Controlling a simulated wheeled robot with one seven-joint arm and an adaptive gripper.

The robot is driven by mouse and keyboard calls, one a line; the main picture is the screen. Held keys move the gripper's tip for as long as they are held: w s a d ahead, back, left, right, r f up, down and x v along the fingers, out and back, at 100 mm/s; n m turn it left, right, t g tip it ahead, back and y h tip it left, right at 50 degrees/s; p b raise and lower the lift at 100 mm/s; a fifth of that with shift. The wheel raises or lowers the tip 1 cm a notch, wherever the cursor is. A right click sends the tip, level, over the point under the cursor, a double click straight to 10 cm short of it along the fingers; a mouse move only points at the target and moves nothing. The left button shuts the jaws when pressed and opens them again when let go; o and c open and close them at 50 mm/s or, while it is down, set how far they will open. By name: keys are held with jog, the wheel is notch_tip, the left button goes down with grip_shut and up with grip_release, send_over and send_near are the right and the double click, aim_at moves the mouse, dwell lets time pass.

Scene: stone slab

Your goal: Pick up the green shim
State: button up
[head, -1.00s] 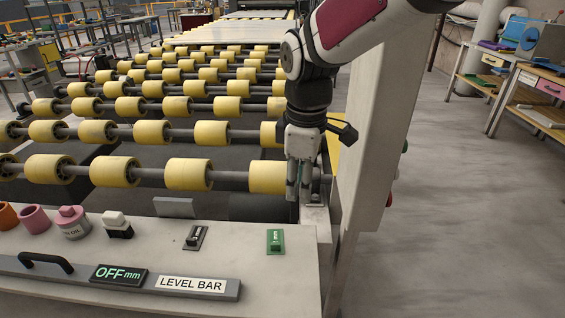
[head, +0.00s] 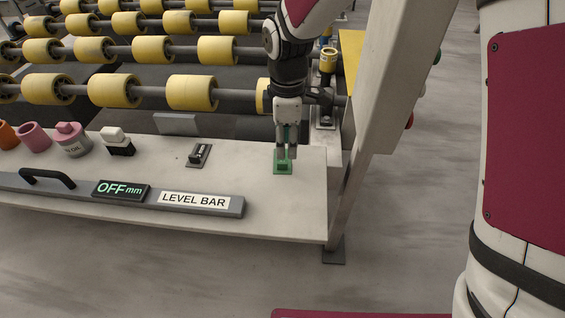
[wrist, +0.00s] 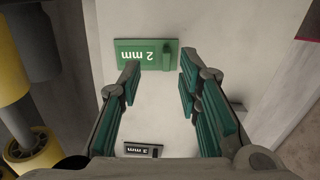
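The green shim (head: 283,168) lies flat near the right end of the pale stone slab (head: 240,200). In the wrist view the green shim (wrist: 146,55) reads "2 mm" and has a raised tab towards its right end. My gripper (head: 286,153) points down over it, with the fingertips close to it. In the wrist view my gripper (wrist: 160,75) is open, its green-padded fingers apart with nothing between them. The shim lies just beyond the fingertips, its tab in line with the gap. Whether the fingers touch it I cannot tell.
A dark shim (head: 199,154) marked "3 mm" (wrist: 142,150) lies left of the green one. The level bar (head: 120,193) runs along the front. Yellow rollers stand behind; a pale post (head: 385,90) rises to the right.

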aim_at(286, 162)
jog(key=f, duration=0.3)
jog(key=s+f+b, duration=0.1)
jog(key=f, duration=0.1)
jog(key=shift+a+f, duration=0.1)
jog(key=shift+w, duration=0.1)
grip_shut()
